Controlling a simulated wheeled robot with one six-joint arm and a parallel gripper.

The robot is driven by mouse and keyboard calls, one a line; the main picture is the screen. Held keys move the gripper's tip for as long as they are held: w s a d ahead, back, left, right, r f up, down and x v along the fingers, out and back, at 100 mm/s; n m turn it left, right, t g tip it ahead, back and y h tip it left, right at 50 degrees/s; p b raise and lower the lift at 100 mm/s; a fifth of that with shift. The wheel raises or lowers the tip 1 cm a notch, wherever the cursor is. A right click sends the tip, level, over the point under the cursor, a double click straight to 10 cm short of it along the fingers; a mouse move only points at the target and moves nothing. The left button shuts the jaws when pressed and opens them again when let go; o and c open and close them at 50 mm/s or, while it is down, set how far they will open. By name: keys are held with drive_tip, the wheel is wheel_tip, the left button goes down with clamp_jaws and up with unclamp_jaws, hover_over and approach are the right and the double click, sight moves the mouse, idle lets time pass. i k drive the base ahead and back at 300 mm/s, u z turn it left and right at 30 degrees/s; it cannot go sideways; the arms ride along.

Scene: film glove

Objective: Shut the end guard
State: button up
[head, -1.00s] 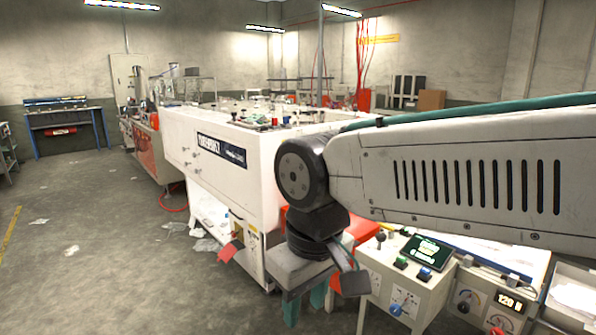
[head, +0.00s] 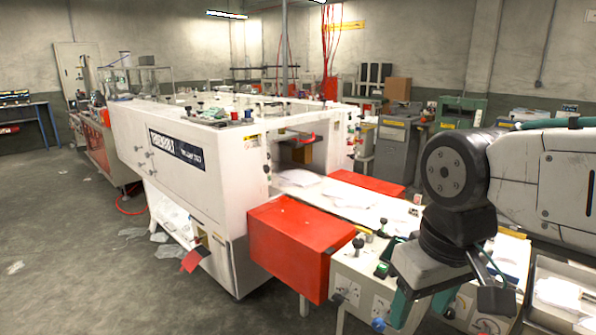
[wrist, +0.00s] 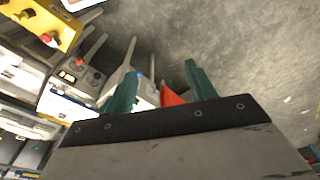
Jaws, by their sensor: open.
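The white machine (head: 200,150) stands left of centre in the head view, with its end opening (head: 300,150) facing right. A red bar (head: 300,138) shows across the upper part of the opening; I cannot tell whether it belongs to the end guard. A red box-shaped cover (head: 302,245) stands at the near side of the conveyor, and another red cover (head: 368,184) at the far side. My gripper (head: 422,304) is to the right of the near cover, pointing down, apart from it. Its teal fingers (wrist: 160,88) are spread and empty in the wrist view.
A control box with knobs (head: 365,285) stands below and beside my gripper. The conveyor (head: 350,203) carries white sheets. A tray of paper (head: 560,295) is at the lower right. Open floor (head: 70,240) lies at left, with scraps near the machine.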

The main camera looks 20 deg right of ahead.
sight(266, 169)
drive_tip(key=z, duration=0.05)
drive_tip(key=k, duration=0.5)
drive_tip(key=u, duration=0.75)
drive_tip(key=i, duration=1.3)
drive_tip(key=z, duration=0.55)
drive_tip(key=i, duration=0.4)
drive_tip(key=z, duration=0.35)
